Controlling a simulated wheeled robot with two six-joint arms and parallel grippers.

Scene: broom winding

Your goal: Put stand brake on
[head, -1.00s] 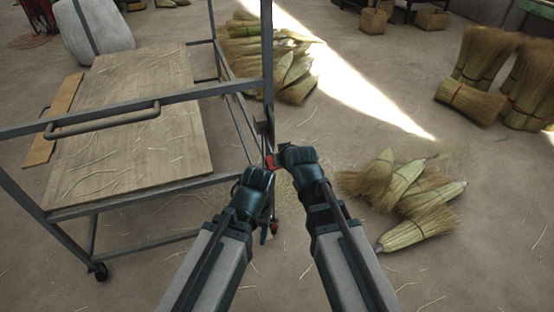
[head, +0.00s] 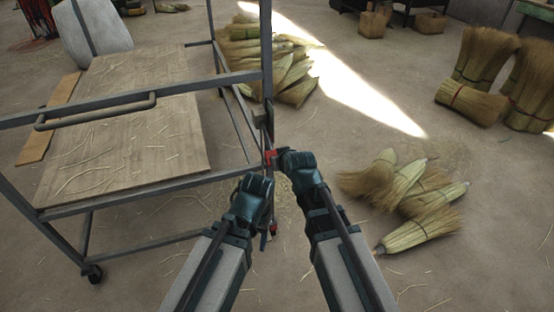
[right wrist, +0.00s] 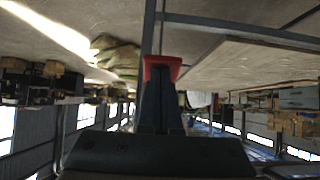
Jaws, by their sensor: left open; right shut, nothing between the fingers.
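The stand is a grey metal-framed cart (head: 140,97) with a wooden deck, at the left of the head view. Another small red part (head: 274,228) shows low by the leg's wheel, partly hidden by my left gripper.
A caster (head: 93,273) stands under the cart's near left leg. Loose brooms (head: 415,200) lie on the floor to the right. A broom pile (head: 270,60) lies behind the cart. Standing bundles (head: 485,75) are at the far right. Bare floor lies between them.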

